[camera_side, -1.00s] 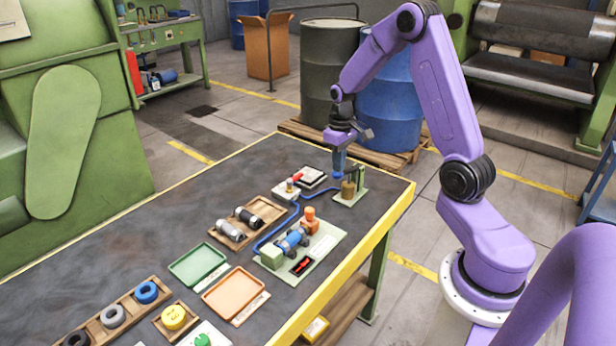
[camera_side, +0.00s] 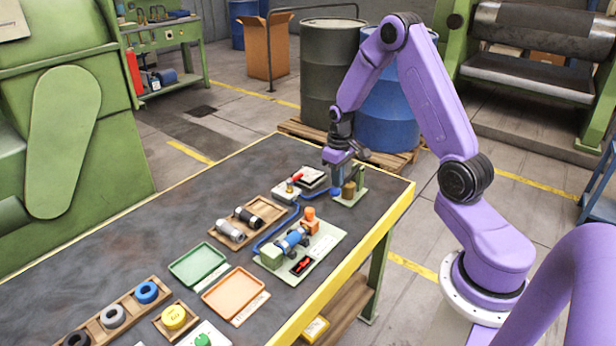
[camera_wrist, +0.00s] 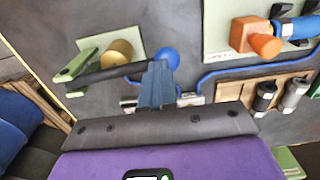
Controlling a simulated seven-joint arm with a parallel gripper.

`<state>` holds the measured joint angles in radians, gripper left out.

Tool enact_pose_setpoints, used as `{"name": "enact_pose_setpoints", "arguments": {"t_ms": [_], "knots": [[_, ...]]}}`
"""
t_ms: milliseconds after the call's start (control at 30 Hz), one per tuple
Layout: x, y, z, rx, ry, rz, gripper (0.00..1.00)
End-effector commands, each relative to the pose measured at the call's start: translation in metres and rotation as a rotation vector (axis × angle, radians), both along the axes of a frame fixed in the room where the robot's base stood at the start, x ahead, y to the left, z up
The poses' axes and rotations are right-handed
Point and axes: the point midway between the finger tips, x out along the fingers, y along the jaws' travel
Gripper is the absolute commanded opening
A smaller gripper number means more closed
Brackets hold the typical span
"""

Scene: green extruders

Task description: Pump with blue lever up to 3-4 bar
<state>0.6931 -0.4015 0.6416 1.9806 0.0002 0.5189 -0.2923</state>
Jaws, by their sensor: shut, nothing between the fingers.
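The hand pump stands at the table's far right corner on a pale green plate (camera_side: 345,201). It has a brass cylinder (camera_side: 348,190), which also shows in the wrist view (camera_wrist: 117,53), and a green upright post. In the wrist view a dark lever bar (camera_wrist: 115,73) runs from the post past the cylinder towards a round blue knob (camera_wrist: 167,57). My gripper (camera_side: 336,187) is low beside the pump. Its closed, empty fingers (camera_wrist: 157,78) overlap the lever's end and part of the knob; I cannot tell whether they touch. The pressure reading is not legible.
A unit with a red handle (camera_side: 295,178) and a dark-framed box (camera_side: 312,176) stand left of the pump. A blue hose (camera_side: 268,240) runs to a plate with blue and orange parts (camera_side: 325,243). A wooden tray (camera_side: 232,243) holds cylinders.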

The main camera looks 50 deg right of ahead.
Motion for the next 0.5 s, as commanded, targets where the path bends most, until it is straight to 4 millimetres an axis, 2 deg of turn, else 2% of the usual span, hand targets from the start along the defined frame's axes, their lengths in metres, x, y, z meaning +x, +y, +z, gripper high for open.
{"name": "enact_pose_setpoints", "arguments": {"t_ms": [167, 500], "knots": [[0.000, -0.001, 0.004, -0.001, -0.001, -0.001, 0.00], [0.000, 0.000, 0.041, -0.001, -0.001, -0.001, 0.00]]}}
